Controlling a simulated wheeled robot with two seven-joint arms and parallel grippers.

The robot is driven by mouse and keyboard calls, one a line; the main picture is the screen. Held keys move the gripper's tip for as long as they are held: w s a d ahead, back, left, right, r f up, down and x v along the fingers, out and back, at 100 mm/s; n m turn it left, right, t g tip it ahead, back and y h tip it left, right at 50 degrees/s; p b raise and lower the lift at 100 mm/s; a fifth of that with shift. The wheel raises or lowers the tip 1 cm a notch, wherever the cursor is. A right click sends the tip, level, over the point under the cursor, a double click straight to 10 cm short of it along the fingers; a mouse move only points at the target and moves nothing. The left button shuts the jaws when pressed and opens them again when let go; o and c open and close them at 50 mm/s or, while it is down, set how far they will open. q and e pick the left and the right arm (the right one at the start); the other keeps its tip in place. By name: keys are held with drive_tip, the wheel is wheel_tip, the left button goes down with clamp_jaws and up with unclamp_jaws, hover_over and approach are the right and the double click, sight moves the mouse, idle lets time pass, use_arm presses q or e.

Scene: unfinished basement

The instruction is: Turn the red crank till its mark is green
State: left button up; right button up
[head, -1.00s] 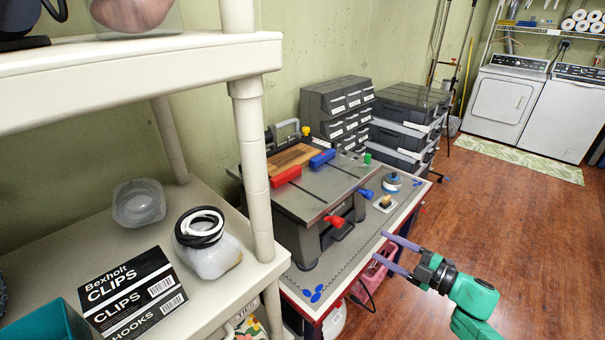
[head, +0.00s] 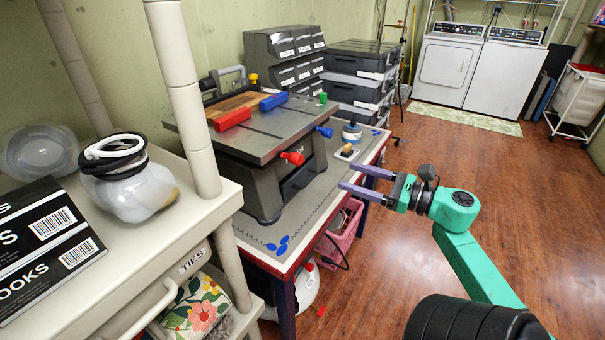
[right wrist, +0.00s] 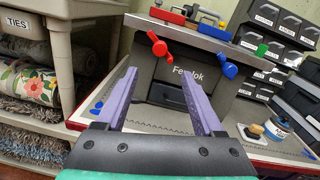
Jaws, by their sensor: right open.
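The red crank (head: 292,158) sticks out from the front of a grey bench machine, under its tabletop edge. In the right wrist view the red crank (right wrist: 157,44) stands tilted, above and beyond my fingertips. A blue crank (head: 325,131) sits to its right; it also shows in the right wrist view (right wrist: 228,69). My right gripper (head: 347,177) is open and empty, its purple fingers pointing at the machine's front, apart from the crank. It also shows in the right wrist view (right wrist: 160,75). I cannot make out the crank's mark. My left gripper is out of view.
The machine stands on a grey-topped workbench (head: 262,232) with blue oval pieces near its front corner. A red block (head: 233,119) and a blue block (head: 273,101) lie on the machine. A cream shelf (head: 215,195) stands close at left. Floor at right is clear.

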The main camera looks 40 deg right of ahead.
sight(301, 160)
drive_tip(key=p+x, duration=0.2)
drive_tip(key=x, duration=1.1)
drive_tip(key=shift+w+a+r, duration=0.1)
drive_tip(key=shift+w+r, duration=0.05)
drive_tip(key=shift+w+a, duration=0.1)
drive_tip(key=shift+w, duration=0.15)
clamp_jaws()
